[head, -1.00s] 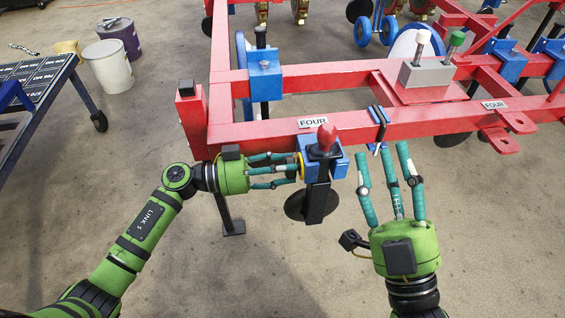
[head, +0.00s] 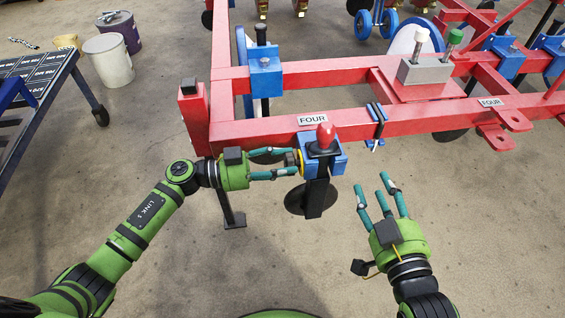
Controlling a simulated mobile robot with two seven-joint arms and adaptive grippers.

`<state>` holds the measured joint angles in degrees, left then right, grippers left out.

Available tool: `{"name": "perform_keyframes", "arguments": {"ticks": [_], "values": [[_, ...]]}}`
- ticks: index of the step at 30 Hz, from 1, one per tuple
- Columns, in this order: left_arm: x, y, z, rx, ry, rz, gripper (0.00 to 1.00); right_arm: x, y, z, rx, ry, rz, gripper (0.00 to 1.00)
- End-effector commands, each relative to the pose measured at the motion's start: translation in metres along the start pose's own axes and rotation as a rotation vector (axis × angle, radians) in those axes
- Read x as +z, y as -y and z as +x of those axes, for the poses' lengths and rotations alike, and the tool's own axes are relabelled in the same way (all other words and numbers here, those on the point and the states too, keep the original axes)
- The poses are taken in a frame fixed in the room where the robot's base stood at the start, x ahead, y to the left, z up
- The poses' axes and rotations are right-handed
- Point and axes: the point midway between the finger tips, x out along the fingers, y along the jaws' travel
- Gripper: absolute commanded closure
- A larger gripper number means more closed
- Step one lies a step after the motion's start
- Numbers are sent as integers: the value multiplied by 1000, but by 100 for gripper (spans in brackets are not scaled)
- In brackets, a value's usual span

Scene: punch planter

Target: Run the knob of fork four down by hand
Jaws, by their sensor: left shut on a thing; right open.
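Fork four is a blue block (head: 336,165) on the red beam below the "FOUR" label (head: 312,120). It has a red knob (head: 326,132) on top and a black shank with a dark disc (head: 295,199) below. A small yellow round part, likely the side knob (head: 300,159), shows at the block's left face. My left gripper (head: 294,164) reaches it from the left, its fingers shut around it and partly hiding it. My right gripper (head: 381,190) is open and empty, right of and below the block, apart from it.
The red frame (head: 400,123) spans the view, with a black-and-blue clamp (head: 376,121) right of the fork. A grey box with white and green levers (head: 426,73) sits on it. A table (head: 45,80) and buckets (head: 108,60) stand at left. Floor at lower centre is clear.

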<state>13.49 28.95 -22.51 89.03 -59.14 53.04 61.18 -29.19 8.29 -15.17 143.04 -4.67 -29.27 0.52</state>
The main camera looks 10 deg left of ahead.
Motion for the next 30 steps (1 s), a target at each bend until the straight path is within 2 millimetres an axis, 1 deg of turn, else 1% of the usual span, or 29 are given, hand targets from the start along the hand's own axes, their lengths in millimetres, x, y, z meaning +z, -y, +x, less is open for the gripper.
{"name": "perform_keyframes", "arguments": {"ticks": [1, 8, 9, 10, 19, 23, 26, 29, 30], "values": [[7, -4, -2, 4, 16, -5, 87, 1, 0, 0, 0, 1, 0, 54], [7, -4, -2, 3, 16, -6, 87, 1, 0, 0, 0, 1, 0, 54], [7, -4, -2, 3, 16, -6, 42, 1, 0, 0, 0, 1, 0, 54], [7, -4, -2, 2, 16, -6, 31, 1, 0, 0, 0, 0, 1, 54], [3, -1, -1, 0, 8, -3, 31, 0, 0, 0, 0, -2, 0, 54], [3, -1, -7, 0, 8, -3, 31, 0, 0, 0, 0, -3, -1, 54], [4, -1, -21, -1, 11, -3, 31, 0, 0, 0, 0, -2, -1, 54], [4, -1, -41, 1, 12, -4, 31, 0, 0, 0, 0, -2, -1, 54], [4, -1, -50, 1, 14, -4, 31, 0, 0, 0, 0, -2, -1, 54]]}}
